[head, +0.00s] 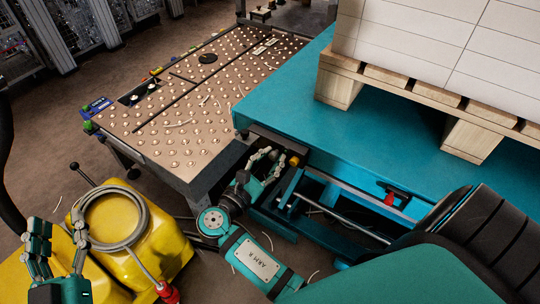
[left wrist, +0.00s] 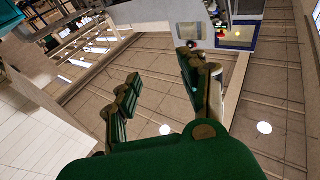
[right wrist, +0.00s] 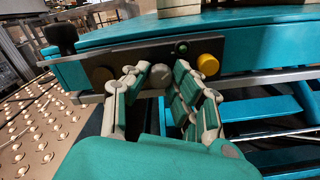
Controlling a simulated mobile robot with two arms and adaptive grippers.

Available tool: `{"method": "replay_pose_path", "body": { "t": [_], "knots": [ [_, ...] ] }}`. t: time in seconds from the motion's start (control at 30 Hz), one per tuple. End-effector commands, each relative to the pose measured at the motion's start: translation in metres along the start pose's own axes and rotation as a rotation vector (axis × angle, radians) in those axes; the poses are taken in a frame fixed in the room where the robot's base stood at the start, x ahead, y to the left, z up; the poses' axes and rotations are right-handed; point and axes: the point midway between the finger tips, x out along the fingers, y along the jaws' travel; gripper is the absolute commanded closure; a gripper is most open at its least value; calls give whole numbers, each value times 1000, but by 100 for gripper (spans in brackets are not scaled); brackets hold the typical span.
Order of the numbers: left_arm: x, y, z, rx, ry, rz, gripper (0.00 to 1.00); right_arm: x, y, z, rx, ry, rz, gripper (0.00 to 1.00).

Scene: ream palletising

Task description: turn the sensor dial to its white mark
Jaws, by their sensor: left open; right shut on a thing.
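A grey round knob (right wrist: 160,74), which looks like the sensor dial, sits on a dark panel (right wrist: 130,58) on the front of the teal machine. My right gripper (right wrist: 150,82) is shut on it, with fingers at either side; the gripper (head: 266,164) also shows at the panel in the head view. The fingers partly cover the dial, and I cannot make out a white mark. My left gripper (head: 58,238) is open and empty at the lower left of the head view; its spread fingers (left wrist: 160,90) also show in the left wrist view.
A yellow knob (right wrist: 208,64) and a small green button (right wrist: 181,47) are close beside the dial. A studded table (head: 190,148) stands left of the teal machine (head: 300,100), which bears a loaded wooden pallet (head: 388,92). A yellow machine (head: 155,245) with a coiled hose is near my left gripper.

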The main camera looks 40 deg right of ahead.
Motion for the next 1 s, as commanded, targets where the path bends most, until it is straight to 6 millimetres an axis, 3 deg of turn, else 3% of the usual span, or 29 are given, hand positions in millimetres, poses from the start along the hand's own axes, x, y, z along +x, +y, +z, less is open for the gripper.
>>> {"method": "replay_pose_path", "body": {
  "t": [0.3,0.83,0.87,1.0],
  "knots": [
    [-2,-2,16,3,-96,-5,56,0,-1,1,125,-2,-2,100],
    [-2,-3,19,3,-113,-6,56,0,-1,0,149,-3,-3,100],
    [-2,-3,19,3,-113,-6,56,0,-1,0,149,-3,-3,73],
    [-2,-3,19,3,-112,-6,56,0,-1,0,149,-2,-2,55]
  ]
}}
